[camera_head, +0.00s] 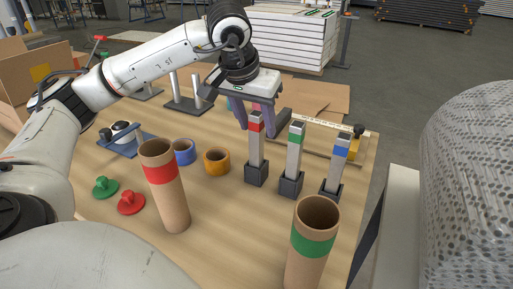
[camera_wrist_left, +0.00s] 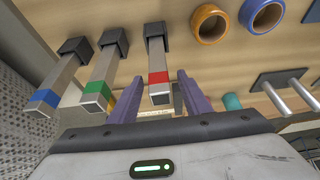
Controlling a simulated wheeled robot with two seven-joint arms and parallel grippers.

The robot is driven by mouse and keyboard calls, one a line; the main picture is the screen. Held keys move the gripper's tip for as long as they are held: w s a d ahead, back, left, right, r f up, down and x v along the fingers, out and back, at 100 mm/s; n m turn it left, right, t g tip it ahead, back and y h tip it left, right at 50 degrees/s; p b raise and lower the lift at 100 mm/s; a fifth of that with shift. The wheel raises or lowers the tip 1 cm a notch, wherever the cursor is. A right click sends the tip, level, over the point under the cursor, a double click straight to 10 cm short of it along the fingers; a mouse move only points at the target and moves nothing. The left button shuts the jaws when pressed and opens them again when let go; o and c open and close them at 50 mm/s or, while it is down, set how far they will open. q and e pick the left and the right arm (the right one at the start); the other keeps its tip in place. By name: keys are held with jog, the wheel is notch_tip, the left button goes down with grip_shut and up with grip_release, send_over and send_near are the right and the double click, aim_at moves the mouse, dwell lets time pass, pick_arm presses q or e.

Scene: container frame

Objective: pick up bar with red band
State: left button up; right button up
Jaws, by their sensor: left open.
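The bar with red band (camera_head: 255,147) stands upright in a black base (camera_head: 256,172) on the table. It also shows in the left wrist view (camera_wrist_left: 157,60), its banded end toward the camera. My left gripper (camera_head: 254,118) is open over its top, with purple fingers pointing down. In the left wrist view the bar's end appears between the two fingers (camera_wrist_left: 160,88). I cannot tell how deep it sits between them, and I see no contact. Bars with a green band (camera_head: 295,148) and a blue band (camera_head: 338,163) stand to its right in similar bases. My right gripper is not in view.
A red-banded cardboard tube (camera_head: 168,190) and a green-banded one (camera_head: 311,245) stand nearer the front. An orange ring (camera_head: 217,162) and a blue ring (camera_head: 184,152) lie left of the bars. Green (camera_head: 105,187) and red (camera_head: 131,202) knobbed discs lie at left.

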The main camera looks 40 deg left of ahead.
pick_arm(q)
jog(key=shift+c, duration=0.2)
grip_shut()
